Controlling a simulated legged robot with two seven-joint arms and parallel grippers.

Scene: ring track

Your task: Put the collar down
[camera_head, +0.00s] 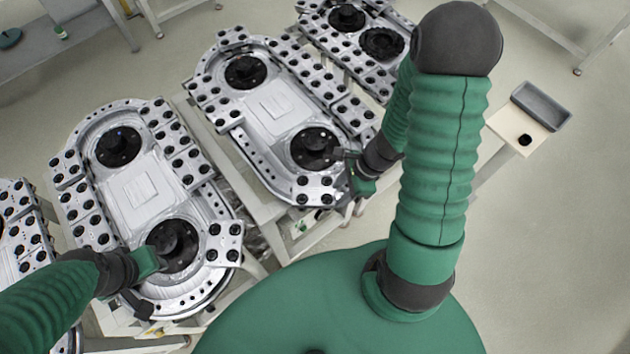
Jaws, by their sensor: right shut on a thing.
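Two ring tracks show best: the left track (138,188) and the middle track (272,103), each a silver oval plate with two black hubs. My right gripper (346,158) is at the right edge of the near hub (313,148) of the middle track. It is shut on the collar, which is dark and small and hard to tell apart from the black hub; I cannot tell whether it touches the track. My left gripper (150,280) is beside the near hub (176,245) of the left track, and its jaw opening is not clear.
Another track (360,30) stands at the back, and part of one (15,240) at the left edge. A board (505,125) at the right bears a grey tray (541,104) and a small black part (525,140).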

